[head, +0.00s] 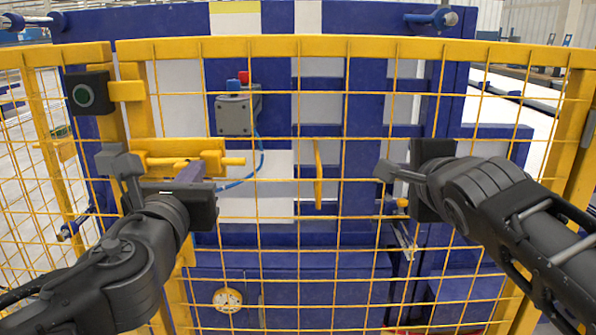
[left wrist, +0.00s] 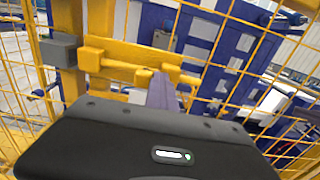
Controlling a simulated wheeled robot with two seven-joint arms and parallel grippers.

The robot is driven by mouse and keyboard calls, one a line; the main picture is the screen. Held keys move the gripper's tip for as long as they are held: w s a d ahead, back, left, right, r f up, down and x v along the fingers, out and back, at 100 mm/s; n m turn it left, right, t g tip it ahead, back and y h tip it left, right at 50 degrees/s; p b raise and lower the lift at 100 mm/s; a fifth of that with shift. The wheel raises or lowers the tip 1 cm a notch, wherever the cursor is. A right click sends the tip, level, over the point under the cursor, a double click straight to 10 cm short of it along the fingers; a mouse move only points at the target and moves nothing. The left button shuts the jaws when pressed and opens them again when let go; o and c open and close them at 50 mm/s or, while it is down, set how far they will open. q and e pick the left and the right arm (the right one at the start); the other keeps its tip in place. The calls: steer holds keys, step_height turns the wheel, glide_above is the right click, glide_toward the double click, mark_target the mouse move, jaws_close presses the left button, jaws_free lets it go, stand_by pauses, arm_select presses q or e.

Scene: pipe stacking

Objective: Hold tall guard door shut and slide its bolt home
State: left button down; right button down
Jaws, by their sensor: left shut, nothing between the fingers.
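The tall guard door (head: 330,47) is a yellow frame with wire mesh, upright beside the yellow post (head: 105,128) at left. Whether it is fully closed cannot be told. Its yellow bolt (head: 232,161) lies level across the door's left edge and also shows in the left wrist view (left wrist: 110,62); its left end is partly hidden.
A yellow handle (head: 319,173) stands upright on the door's middle. Behind the mesh are a blue machine (head: 276,90), a grey button box (head: 236,112) and a round gauge (head: 227,300).

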arm_select(q)
steer(key=shift+a, duration=2.3)
steer(key=shift+d, duration=0.7)
arm_select(e)
steer(key=shift+w+d+r, duration=0.1)
steer(key=shift+r, duration=0.1)
arm_select(q)
glide_toward(175, 172)
steer(key=w, duration=0.2)
steer(key=shift+w, duration=0.3)
steer(key=shift+f, duration=0.1)
steer(key=shift+w+f, duration=0.1)
steer(key=shift+w, duration=0.15)
arm_select(e)
steer(key=s, duration=0.6)
steer(key=shift+s+f, duration=0.25)
steer(key=shift+s, duration=0.1)
